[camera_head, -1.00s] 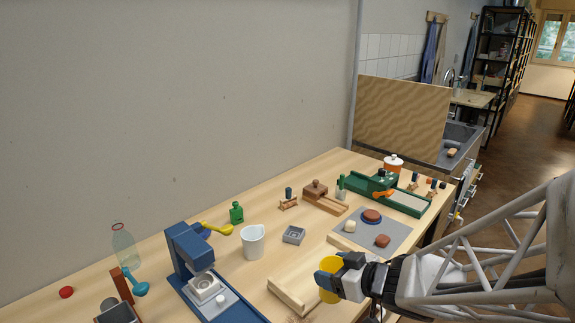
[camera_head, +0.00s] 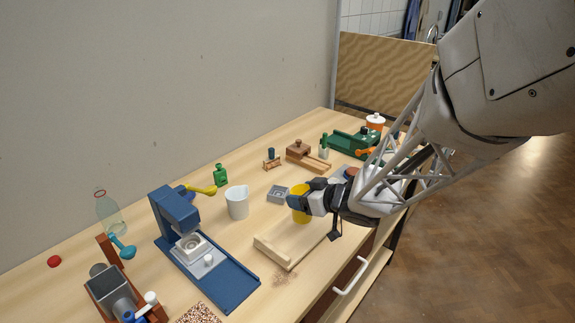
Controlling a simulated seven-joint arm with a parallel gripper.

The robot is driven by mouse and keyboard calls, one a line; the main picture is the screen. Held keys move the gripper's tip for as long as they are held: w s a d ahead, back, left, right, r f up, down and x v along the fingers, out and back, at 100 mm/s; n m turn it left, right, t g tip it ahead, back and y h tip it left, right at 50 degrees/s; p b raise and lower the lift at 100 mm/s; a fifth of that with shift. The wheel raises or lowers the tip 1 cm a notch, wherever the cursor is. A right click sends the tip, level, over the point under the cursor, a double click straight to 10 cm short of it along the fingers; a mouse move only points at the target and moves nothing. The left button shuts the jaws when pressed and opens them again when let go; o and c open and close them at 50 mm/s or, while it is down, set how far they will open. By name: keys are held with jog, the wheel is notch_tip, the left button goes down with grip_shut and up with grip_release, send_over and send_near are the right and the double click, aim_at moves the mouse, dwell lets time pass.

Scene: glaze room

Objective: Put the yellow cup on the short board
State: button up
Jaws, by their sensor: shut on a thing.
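The yellow cup (camera_head: 301,214) is held in my gripper (camera_head: 303,204), which is shut on it. The cup looks upright, and the dark fingers and the wrist hide part of it. A pale wooden board (camera_head: 285,245) with a raised strip along its front left side lies just below the cup in the picture. It is the likely short board, though no other board is near to compare. The cup's base overlaps the far part of this board in the view. I cannot tell whether it touches the board or hangs above it.
A blue press-like stand (camera_head: 222,280) is left of the board. A white pitcher (camera_head: 237,203) and a small grey tray (camera_head: 277,194) stand behind it. A wooden slide-lidded box (camera_head: 305,155) and a green device (camera_head: 350,143) are farther back. The table's front edge is close on the right.

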jog(key=shift+f, duration=0.1)
jog(key=shift+f, duration=1.65)
jog(key=shift+f, duration=0.15)
jog(key=o, duration=0.9)
jog(key=shift+v, duration=6.1)
